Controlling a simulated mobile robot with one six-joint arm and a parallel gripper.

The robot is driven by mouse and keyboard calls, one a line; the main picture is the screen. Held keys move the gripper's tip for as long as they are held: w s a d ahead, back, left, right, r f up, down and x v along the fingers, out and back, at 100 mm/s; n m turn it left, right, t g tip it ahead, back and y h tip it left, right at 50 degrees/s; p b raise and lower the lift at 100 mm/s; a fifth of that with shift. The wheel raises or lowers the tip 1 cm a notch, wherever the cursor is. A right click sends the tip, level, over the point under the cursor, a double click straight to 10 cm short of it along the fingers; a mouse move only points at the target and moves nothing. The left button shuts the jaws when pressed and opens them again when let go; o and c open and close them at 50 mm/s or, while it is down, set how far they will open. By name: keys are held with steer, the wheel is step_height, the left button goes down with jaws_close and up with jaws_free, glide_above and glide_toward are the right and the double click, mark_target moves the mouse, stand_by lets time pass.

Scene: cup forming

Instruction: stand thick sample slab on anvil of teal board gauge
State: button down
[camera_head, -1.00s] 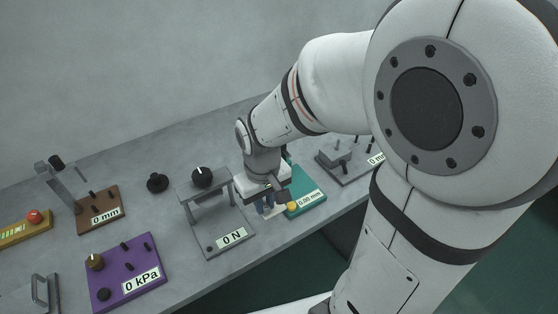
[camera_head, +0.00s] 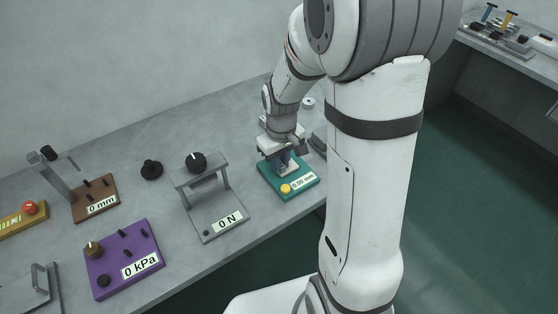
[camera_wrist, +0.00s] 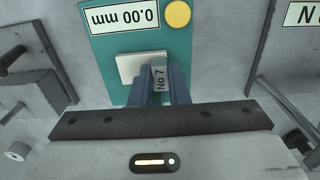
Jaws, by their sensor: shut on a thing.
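The teal board gauge (camera_head: 302,190) lies on the bench, with a yellow knob and a display reading 0.00 mm. In the wrist view the teal board (camera_wrist: 200,40) shows a pale square plate (camera_wrist: 128,66), likely the anvil. My gripper (camera_head: 285,168) is over the rear part of the teal board. The slab overlaps the plate's edge in that view. Whether it touches the plate is not clear, and its lower end is hidden.
A grey press frame (camera_head: 215,195) reading 0 N stands left of the teal gauge. A purple board (camera_head: 125,260) reading 0 kPa and a brown board (camera_head: 95,200) are further left. A black knob (camera_head: 151,170) sits behind. Bare bench lies between the boards.

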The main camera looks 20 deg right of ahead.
steer(key=shift+f, duration=0.1)
steer(key=c, duration=1.4)
jaws_free()
step_height(320, 180, up, 11)
steer(key=s+r+m+t, duration=0.1)
steer(key=s, duration=0.3)
steer(key=s+r+m, duration=0.1)
steer(key=s, duration=0.4)
steer(key=s+r+m+t+p, duration=0.1)
steer(key=s, duration=0.4)
steer(key=shift+a+r+m+t, duration=0.15)
steer(key=shift+r+m+t, duration=0.15)
steer(key=shift+r, duration=0.05)
